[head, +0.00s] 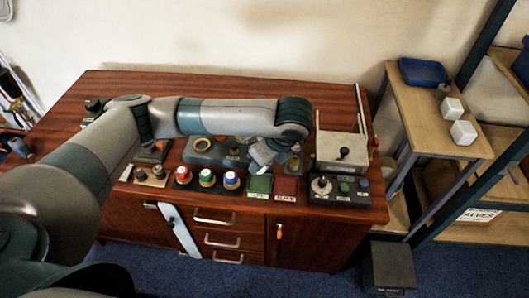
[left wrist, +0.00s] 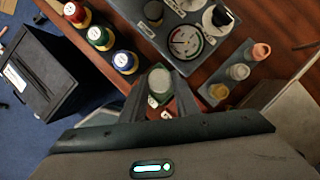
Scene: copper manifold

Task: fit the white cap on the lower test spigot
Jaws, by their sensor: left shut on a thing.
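My left gripper (head: 262,154) reaches over the front right part of the bench, pointing down. In the left wrist view its two fingers (left wrist: 160,92) are shut on a pale, round-topped piece, which looks like the white cap (left wrist: 159,78). The fingers hide its sides. I cannot make out the lower test spigot for certain in either view. My right gripper is not in view.
Red, green and blue-topped pieces (head: 207,179) stand left of the gripper, with a green tray (head: 260,186) and a red tray (head: 286,187) below it. A gauge panel (left wrist: 205,52) and a small rack (left wrist: 222,92) lie close by. A pale box (head: 343,152) stands right.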

